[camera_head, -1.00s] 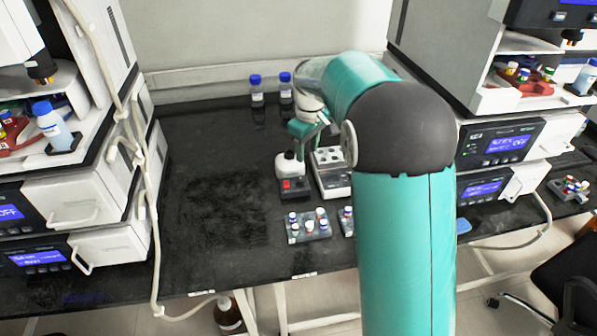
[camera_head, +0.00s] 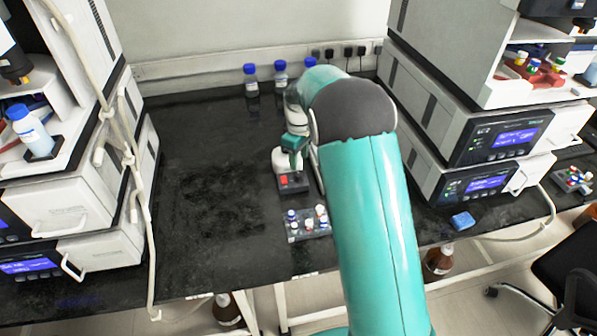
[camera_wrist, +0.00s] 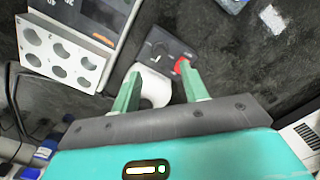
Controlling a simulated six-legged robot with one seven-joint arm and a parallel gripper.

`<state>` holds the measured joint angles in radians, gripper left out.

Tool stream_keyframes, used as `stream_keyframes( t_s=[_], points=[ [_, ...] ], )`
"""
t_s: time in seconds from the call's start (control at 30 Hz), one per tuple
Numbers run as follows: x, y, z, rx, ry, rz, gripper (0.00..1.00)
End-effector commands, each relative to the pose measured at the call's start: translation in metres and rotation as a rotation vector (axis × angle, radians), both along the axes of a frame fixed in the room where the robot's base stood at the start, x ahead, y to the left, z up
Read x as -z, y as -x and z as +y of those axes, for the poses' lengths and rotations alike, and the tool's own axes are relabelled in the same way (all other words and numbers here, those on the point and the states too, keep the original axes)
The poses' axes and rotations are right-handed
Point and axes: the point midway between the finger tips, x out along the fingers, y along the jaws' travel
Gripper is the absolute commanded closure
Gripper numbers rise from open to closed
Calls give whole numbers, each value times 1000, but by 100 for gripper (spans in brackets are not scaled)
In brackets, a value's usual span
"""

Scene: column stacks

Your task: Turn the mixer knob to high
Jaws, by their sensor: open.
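The mixer (camera_head: 293,184) is a small device with a white top, a black front and a red switch, standing on the black bench. In the wrist view its black panel (camera_wrist: 177,42) carries a dark round knob (camera_wrist: 160,49) beside the red switch (camera_wrist: 181,65). The knob's pointer setting is too small to read. My gripper (camera_wrist: 158,68) is open, with its two green fingers apart and nothing held. One finger overlaps the white top (camera_wrist: 155,90) in the picture, and the other reaches near the red switch. In the head view my gripper (camera_head: 293,148) is over the mixer.
Blue-capped bottles (camera_head: 251,82) line the back wall. Instrument stacks (camera_head: 480,135) flank the bench. The bench left of the mixer is clear.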

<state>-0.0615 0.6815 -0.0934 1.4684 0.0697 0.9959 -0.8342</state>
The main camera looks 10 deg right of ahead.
Motion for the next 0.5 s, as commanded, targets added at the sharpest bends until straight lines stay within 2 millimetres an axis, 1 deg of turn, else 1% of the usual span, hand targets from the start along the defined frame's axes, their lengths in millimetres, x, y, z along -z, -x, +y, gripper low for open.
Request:
stream_keyframes(
  t_s=[0.03, 0.1, 0.3, 0.4, 0.5],
  points=[
    [11, 1, 1, 0, 0, 4, 56],
    [25, 0, 1, 0, -1, 2, 56],
    [58, -2, 1, -1, 1, 1, 56],
    [67, -3, 0, -1, 0, 0, 56],
    [71, -4, 0, -1, 0, -1, 56]
  ],
)
